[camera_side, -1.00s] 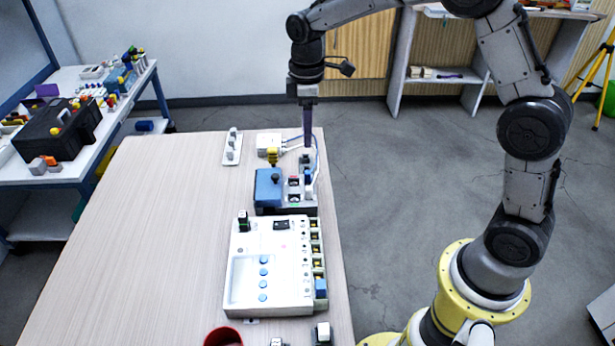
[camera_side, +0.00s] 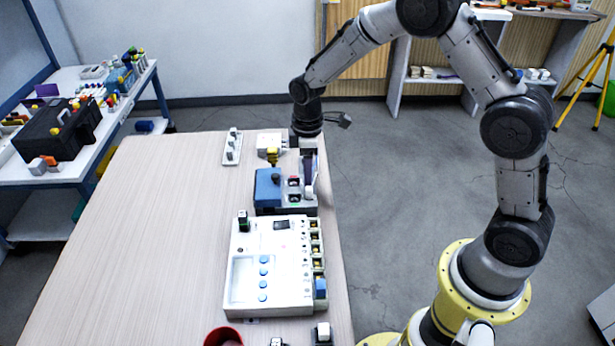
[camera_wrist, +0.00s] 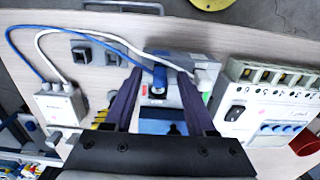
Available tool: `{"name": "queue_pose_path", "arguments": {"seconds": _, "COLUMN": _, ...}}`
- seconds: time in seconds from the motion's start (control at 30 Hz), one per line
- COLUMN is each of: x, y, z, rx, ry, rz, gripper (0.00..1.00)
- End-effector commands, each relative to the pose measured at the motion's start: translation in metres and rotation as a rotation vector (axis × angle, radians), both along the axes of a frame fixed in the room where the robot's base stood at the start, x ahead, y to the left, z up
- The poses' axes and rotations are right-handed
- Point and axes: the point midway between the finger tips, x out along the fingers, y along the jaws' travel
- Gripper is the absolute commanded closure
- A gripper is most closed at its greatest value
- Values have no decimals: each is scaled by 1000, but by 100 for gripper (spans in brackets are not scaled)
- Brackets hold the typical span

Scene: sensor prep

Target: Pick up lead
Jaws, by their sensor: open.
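Two leads, one blue (camera_wrist: 90,31) and one white (camera_wrist: 72,33), run from a white box (camera_wrist: 58,104) to a grey unit with a blue block (camera_side: 267,188). In the wrist view the blue lead's plug (camera_wrist: 160,77) stands on the unit between my fingers. The white lead's plug (camera_wrist: 206,76) is just right of the right finger; it also shows in the side view (camera_side: 309,191). My gripper (camera_wrist: 160,84) is open, its dark purple fingers either side of the blue plug. In the side view my gripper (camera_side: 309,178) is low over the unit and hides the blue plug. Finger contact cannot be told.
A white panel (camera_side: 240,295) with blue buttons and a row of terminals is close beside the unit. A white strip with grey knobs (camera_side: 232,147) and a red cup (camera_side: 222,337) are also on the table (camera_side: 150,230). The table's left side is clear.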

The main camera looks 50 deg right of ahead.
Motion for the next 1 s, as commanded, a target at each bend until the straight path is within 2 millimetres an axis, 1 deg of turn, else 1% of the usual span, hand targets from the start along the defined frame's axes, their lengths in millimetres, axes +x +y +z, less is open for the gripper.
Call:
{"name": "queue_pose_path", "arguments": {"seconds": 0.17, "x": 0, "y": 0, "z": 0, "rx": 0, "ry": 0, "rz": 0, "gripper": 44}}
{"name": "queue_pose_path", "arguments": {"seconds": 0.2, "x": 0, "y": 0, "z": 0, "rx": 0, "ry": 0, "rz": 0, "gripper": 47}}
{"name": "queue_pose_path", "arguments": {"seconds": 0.5, "x": 0, "y": 0, "z": 0, "rx": 0, "ry": 0, "rz": 0, "gripper": 100}}
{"name": "queue_pose_path", "arguments": {"seconds": 0.87, "x": 0, "y": 0, "z": 0, "rx": 0, "ry": 0, "rz": 0, "gripper": 100}}
{"name": "queue_pose_path", "arguments": {"seconds": 1.0, "x": 0, "y": 0, "z": 4, "rx": 0, "ry": 0, "rz": 0, "gripper": 100}}
